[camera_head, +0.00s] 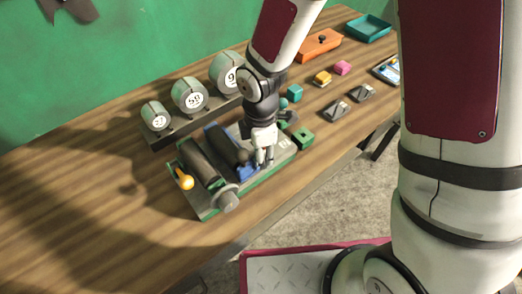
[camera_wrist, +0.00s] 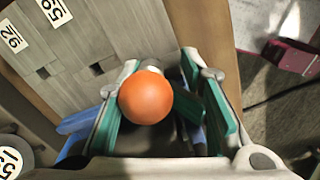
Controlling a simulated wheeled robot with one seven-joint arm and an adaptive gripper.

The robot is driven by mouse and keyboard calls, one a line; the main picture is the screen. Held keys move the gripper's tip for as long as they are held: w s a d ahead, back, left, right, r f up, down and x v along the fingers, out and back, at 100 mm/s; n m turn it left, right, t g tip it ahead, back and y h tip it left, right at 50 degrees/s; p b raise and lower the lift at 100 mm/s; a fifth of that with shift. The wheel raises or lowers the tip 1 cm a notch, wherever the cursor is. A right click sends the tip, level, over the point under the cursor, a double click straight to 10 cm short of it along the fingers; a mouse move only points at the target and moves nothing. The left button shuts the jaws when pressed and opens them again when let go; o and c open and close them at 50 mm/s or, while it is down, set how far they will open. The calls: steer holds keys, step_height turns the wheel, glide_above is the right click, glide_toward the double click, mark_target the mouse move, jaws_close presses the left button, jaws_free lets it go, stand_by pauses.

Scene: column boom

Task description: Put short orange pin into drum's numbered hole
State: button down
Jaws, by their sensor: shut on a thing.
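An orange ball-headed pin (camera_wrist: 146,97) sits between the two green-padded fingers of my gripper (camera_wrist: 165,92), which is shut on it. Its ball faces the wrist camera and hides most of its shank. In the head view my gripper (camera_head: 264,158) points down over the right part of a bench fixture with dark rollers (camera_head: 205,160); the pin cannot be made out there. Grey cylinders with round number labels, one of them (camera_head: 189,96) in the middle, stand in a rack behind the fixture. I cannot tell whether the pin's tip is in a hole.
In the wrist view a grey surface (camera_wrist: 100,35) carries number labels and small square holes. A yellow-orange knob (camera_head: 184,179) is at the fixture's left. An orange box (camera_head: 320,45) and teal tray (camera_head: 369,28) stand farther back. The left tabletop is clear.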

steer(key=shift+w+a+r, duration=0.1)
steer(key=shift+w+a, duration=0.1)
steer(key=shift+w, duration=0.2)
steer(key=c, duration=0.9)
jaws_free()
steer(key=shift+r, duration=0.1)
step_height(320, 180, up, 12)
steer(key=shift+f, duration=0.1)
